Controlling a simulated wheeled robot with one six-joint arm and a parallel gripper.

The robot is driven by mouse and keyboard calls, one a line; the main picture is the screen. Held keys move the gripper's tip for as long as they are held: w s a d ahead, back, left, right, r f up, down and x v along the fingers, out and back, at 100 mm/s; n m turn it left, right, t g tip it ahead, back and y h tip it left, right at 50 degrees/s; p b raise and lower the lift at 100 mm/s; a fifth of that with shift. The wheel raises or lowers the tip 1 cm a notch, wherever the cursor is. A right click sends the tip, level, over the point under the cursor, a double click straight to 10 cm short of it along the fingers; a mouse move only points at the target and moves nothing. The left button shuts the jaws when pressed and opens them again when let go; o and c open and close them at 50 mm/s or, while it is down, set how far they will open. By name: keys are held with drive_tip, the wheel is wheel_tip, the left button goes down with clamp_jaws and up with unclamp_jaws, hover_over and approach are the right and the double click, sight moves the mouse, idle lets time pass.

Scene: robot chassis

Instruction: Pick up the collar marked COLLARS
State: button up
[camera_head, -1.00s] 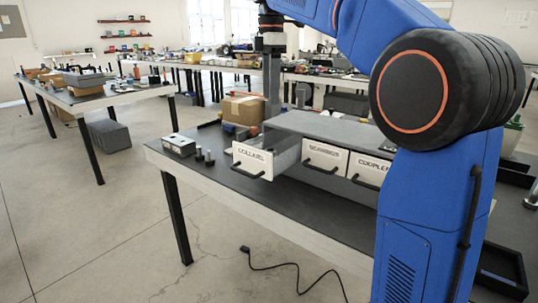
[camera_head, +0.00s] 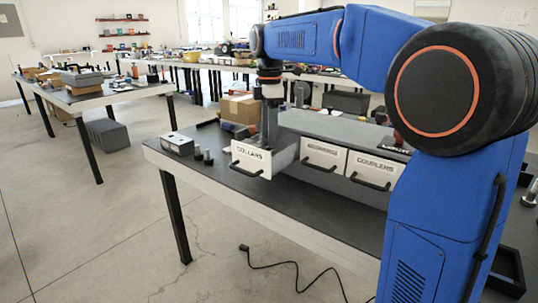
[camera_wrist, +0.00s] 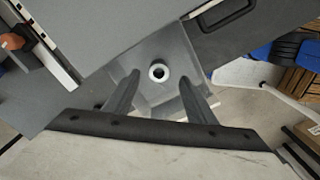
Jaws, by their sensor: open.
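The drawer marked COLLARS (camera_head: 252,160) is pulled out at the left end of the grey drawer unit (camera_head: 330,127). A small pale ring-shaped collar (camera_wrist: 158,72) lies inside the drawer in the wrist view, its dark centre hole facing me. My gripper (camera_wrist: 160,82) is open, with one finger on each side of the collar in the picture and gaps between. In the head view my gripper (camera_head: 268,135) points down into the drawer, and its fingertips are hidden behind the drawer front.
Two shut drawers, a middle one (camera_head: 323,155) and one marked COUPLERS (camera_head: 374,167), sit to the right. A grey box (camera_head: 177,144) and small dark cylinders (camera_head: 203,154) stand on the bench to the left. A cardboard box (camera_head: 240,108) stands behind.

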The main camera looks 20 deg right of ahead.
drive_tip(key=shift+w+f, duration=0.15)
drive_tip(key=shift+f, duration=1.75)
drive_tip(key=shift+c, duration=0.6)
drive_tip(key=c, duration=1.1)
drive_tip(key=shift+o, duration=0.2)
